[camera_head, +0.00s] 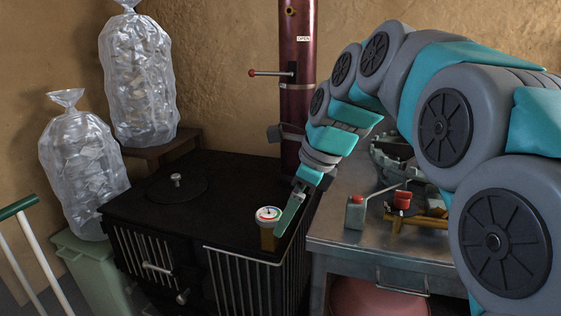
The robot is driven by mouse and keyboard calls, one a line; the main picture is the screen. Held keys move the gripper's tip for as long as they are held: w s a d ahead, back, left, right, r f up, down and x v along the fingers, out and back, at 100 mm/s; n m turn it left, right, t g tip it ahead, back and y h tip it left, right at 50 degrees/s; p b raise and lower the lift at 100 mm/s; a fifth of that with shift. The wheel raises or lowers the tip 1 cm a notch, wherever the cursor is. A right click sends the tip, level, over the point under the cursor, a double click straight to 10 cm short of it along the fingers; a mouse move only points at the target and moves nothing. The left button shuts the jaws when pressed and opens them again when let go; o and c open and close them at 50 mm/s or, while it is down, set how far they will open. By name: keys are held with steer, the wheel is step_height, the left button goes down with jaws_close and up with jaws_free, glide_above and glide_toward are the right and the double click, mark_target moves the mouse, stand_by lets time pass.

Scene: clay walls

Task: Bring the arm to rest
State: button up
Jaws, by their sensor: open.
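My arm (440,120), grey and teal, reaches in from the right and bends down over the gap between the black stove and the metal bench. My gripper (287,215) points down over the right part of the stove top. It is open. One teal finger shows clearly; the other is hard to make out. A small round dial with a white face (268,214) on a wooden block (268,239) is just left of the finger. I cannot tell whether they touch.
The black stove (150,215) has a knobbed lid (177,181). A dark red pipe (297,95) with a lever stands behind it. Clear bags (138,80) stand at left.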

steer(key=s+d+f+n+g+h, duration=0.1)
steer(key=s+d+f+n, duration=0.2)
steer(key=s+f+n, duration=0.3)
steer(key=s+d+f+n+g+h, duration=0.1)
steer(key=s+d+f+n, duration=0.3)
steer(key=s, duration=0.9)
steer(key=s+d+f+n+g+h, duration=0.2)
steer(key=s+d+f+n, duration=0.2)
steer(key=s+f+n, duration=0.5)
steer(key=s+n, duration=0.1)
steer(key=n, duration=0.1)
steer(key=shift+f+n, duration=0.3)
steer(key=shift+f, duration=0.05)
